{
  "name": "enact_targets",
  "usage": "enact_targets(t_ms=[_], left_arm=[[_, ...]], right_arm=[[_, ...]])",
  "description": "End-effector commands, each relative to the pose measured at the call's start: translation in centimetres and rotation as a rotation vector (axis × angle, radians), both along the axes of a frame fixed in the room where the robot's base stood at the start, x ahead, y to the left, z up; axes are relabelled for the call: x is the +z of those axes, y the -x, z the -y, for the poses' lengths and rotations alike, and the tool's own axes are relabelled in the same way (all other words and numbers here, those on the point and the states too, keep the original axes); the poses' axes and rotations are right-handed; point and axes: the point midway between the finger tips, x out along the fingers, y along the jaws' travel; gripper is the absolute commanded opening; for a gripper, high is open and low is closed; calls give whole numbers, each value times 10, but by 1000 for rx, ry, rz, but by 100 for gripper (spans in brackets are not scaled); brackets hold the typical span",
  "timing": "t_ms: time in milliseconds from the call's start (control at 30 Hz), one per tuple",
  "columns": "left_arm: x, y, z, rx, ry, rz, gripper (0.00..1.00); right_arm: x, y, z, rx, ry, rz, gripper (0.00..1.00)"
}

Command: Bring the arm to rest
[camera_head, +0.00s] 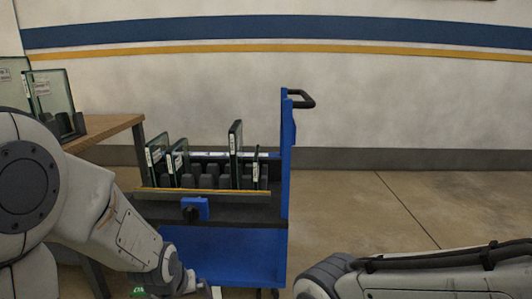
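My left arm (120,232) comes in from the left and reaches down to the bottom edge, in front of the blue cart. Its wrist end (172,276) is at the bottom of the view, and I cannot make out its gripper fingers there. My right arm (430,278) lies low across the bottom right corner, and its gripper is outside the view. Whether either gripper holds anything cannot be seen.
A blue cart (235,252) with a black handle (300,99) holds several upright glass panels (236,150) in a slotted rack. A wooden table (108,126) at the left bears more glass panels (52,92). The floor (440,208) right of the cart is clear.

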Motion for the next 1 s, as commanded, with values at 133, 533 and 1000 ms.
enact_targets(t_ms=[133, 533, 1000], left_arm=[[5, 53, -2, -159, -63, -129, 100], [30, 117, 70, -497, -90, -249, 100], [64, 210, 133, -881, -111, -346, 100]], right_arm=[[0, 0, 0, 0, 0, 0, 75], [0, 0, 0, 0, 0, 0, 75], [0, 0, 0, 0, 0, 0, 75]])
